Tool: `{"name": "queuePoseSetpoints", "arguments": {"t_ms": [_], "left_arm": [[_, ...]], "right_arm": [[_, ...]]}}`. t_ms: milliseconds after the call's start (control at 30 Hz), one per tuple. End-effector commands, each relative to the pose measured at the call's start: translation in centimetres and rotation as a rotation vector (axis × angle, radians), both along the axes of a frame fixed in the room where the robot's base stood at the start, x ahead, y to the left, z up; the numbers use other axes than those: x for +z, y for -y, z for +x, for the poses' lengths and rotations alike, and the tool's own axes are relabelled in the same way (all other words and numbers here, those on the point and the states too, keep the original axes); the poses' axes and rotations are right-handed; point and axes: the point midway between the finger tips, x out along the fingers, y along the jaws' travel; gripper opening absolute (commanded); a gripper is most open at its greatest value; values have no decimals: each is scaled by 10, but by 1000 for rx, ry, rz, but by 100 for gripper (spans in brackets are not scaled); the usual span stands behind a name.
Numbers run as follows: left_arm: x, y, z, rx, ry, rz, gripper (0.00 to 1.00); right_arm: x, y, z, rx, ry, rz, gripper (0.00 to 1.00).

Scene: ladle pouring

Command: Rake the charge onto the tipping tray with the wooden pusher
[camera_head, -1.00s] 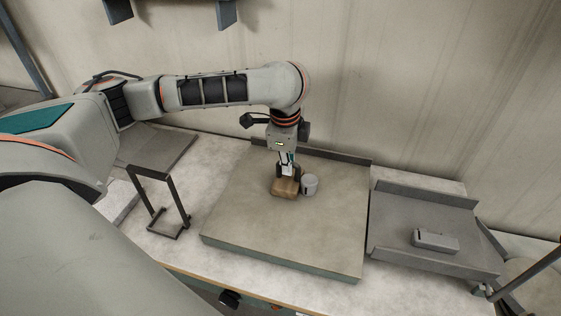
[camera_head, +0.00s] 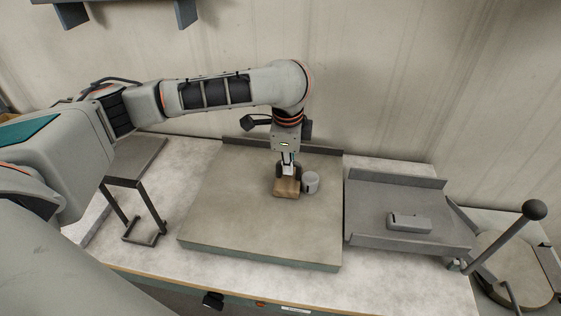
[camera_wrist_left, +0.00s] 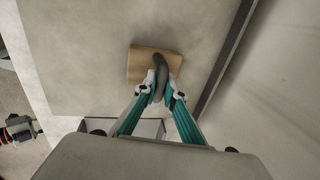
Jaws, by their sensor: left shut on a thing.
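My left gripper (camera_head: 287,168) is shut on the dark handle (camera_wrist_left: 160,72) of the wooden pusher (camera_head: 287,188). The pusher's brown block is low at the grey slab (camera_head: 240,225); it also shows in the left wrist view (camera_wrist_left: 140,62). A small grey cylinder (camera_head: 311,182), a piece of the charge, stands upright just right of the block; I cannot tell whether they touch. The tipping tray (camera_head: 372,238) lies right of the slab, with a raised back wall. A grey oblong piece (camera_head: 408,223) lies on it. My right gripper is not in view.
A lever with a black knob (camera_head: 535,210) rises at the tray's right, before a round pale-topped thing (camera_head: 515,270). A dark frame stand (camera_head: 143,210) is left of the slab. A low wall (camera_head: 320,151) runs along the slab's back. The slab's front is clear.

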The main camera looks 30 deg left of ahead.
Motion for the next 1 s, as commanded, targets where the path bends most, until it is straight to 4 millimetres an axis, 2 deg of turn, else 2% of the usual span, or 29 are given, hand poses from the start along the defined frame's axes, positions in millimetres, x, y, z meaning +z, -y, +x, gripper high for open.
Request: {"name": "queuePoseSetpoints", "arguments": {"t_ms": [1000], "left_arm": [[1,71,21,0,1,0,0]], "right_arm": [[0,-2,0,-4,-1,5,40]]}}
